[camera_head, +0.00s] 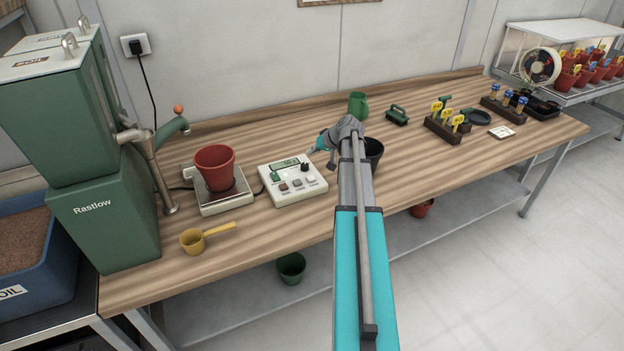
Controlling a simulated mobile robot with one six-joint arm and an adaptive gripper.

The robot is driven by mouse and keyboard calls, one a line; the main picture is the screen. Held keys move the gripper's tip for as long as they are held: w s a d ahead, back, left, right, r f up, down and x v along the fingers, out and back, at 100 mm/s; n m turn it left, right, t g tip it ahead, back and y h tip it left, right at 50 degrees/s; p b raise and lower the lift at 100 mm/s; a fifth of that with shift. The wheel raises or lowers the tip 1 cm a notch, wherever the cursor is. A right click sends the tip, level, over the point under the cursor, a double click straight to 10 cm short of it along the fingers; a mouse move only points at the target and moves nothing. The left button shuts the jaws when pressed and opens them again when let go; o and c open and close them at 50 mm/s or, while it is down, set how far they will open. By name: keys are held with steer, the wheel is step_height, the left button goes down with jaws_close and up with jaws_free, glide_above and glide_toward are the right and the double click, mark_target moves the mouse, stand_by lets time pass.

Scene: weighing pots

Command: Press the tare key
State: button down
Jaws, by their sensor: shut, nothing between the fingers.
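The white control box (292,194) lies on the bench in the middle. It has a small display (290,162), a dark knob and several keys; their labels are too small to read, so I cannot tell which key is the tare key. My gripper (313,151) is small in view at the end of my arm, by the far right corner of the box. It is shut and empty, its tip pointing left. I cannot tell its height above the box. The weighing scale (226,201) stands left of the box with a red pot (215,168) on it.
A green Rastlow soil dispenser (105,215) with a spout stands at the left. A yellow scoop (205,237) lies in front of the scale. A black pot (374,152) is partly behind my arm. A green jug (358,104) and label racks (447,130) stand further right.

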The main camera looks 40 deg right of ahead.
mark_target(308, 176)
steer(key=shift+f, duration=0.1)
step_height(308, 176, down, 9)
steer(key=b, duration=0.8)
steer(key=shift+r+b, duration=0.2)
steer(key=shift+b, duration=0.2)
steer(key=shift+f+b, duration=0.9)
steer(key=shift+b, duration=0.05)
stand_by(2.5)
steer(key=shift+r, duration=0.1)
stand_by(0.3)
steer(key=shift+r+p, duration=0.85)
steer(key=shift+p, duration=0.15)
steer(key=shift+r+p, duration=2.5)
